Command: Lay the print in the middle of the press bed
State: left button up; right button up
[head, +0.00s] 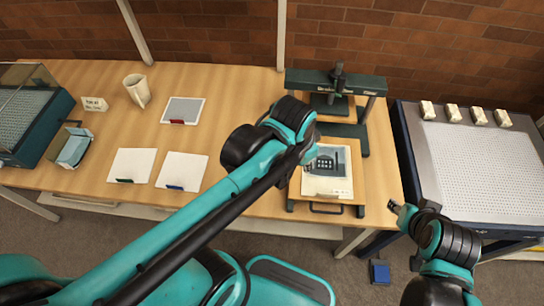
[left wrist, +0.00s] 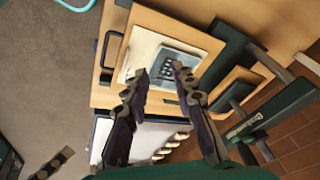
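The print (head: 326,184), a pale sheet with a dark grey picture, lies on the wooden press bed (head: 357,190), roughly mid-bed. In the left wrist view the print (left wrist: 145,47) lies beyond my fingertips, on the same wooden bed (left wrist: 205,40). The dark green press (head: 362,82) stands behind the bed. My left gripper (left wrist: 159,72) has its fingers spread apart with nothing between them, close over the print; in the head view my arm hides most of it. My right gripper (head: 400,209) is off the table's front right corner, away from the print; its opening is too small to judge.
A mug (head: 137,90), a small sign (head: 94,104), a grey sheet (head: 183,109) and two white sheets (head: 132,165) (head: 182,171) are on the table's left. A perforated table (head: 485,165) with several pale blocks stands right. A blue pedal (head: 380,272) is on the floor.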

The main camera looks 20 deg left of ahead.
pick_arm(q)
jog(key=s+a+n+t, duration=0.3)
jog(key=a+n, duration=0.4)
jog(key=a, duration=0.1)
jog(key=shift+s+r+t+y, duration=0.2)
jog(key=shift+t+y, duration=0.1)
jog(key=shift+y, duration=0.1)
